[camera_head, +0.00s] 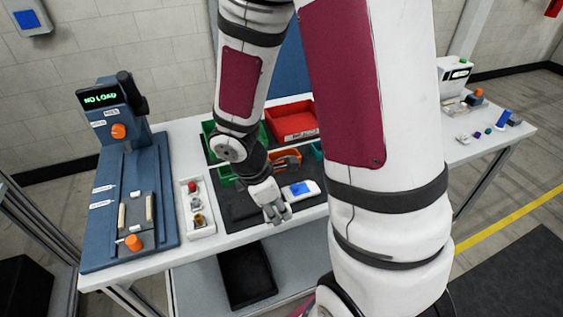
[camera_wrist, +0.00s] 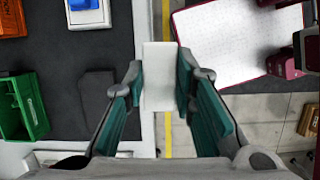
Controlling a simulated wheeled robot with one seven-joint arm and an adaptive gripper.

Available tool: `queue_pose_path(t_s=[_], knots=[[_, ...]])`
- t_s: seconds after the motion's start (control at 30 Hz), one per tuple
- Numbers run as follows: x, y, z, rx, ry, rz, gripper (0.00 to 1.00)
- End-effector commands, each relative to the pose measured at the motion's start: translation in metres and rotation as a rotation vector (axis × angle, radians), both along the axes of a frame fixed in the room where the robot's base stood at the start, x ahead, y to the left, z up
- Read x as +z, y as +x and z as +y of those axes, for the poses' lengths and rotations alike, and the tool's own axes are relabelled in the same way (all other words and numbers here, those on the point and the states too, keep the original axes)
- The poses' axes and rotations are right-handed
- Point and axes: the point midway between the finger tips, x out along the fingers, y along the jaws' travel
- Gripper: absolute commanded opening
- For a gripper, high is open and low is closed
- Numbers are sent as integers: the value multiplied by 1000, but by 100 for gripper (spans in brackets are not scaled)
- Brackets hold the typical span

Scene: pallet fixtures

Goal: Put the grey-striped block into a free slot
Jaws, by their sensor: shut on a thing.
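My gripper (camera_wrist: 160,85) is shut on a pale, plain-looking block (camera_wrist: 160,62) in the wrist view; it stands up between the two teal-padded fingers. No grey stripes can be made out on the side that shows. In the head view my gripper (camera_head: 277,212) hangs at the front edge of the middle table, and the block is too small to tell there. A white tray (camera_head: 197,230) with small coloured parts in its compartments stands left of the gripper. I cannot tell which slot is free.
A blue fixture (camera_head: 105,235) with a display and orange knobs stands at the left. A red bin (camera_head: 293,121), a green bin (camera_wrist: 20,108) and an orange bin (camera_wrist: 10,18) stand on the table. A white device with a blue screen (camera_head: 300,189) lies right of the gripper.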

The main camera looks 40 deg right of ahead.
Motion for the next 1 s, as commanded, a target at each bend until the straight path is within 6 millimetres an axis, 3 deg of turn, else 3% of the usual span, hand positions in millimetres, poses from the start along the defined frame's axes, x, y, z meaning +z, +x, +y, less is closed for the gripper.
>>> queue_pose_path(t_s=[0.07,0.17,0.63,1.0], knots=[[2,-4,-1,27,1,-1,0],[1,5,-6,39,1,-1,0],[-10,107,-48,35,0,-2,0],[-13,143,-63,34,1,-1,0]])
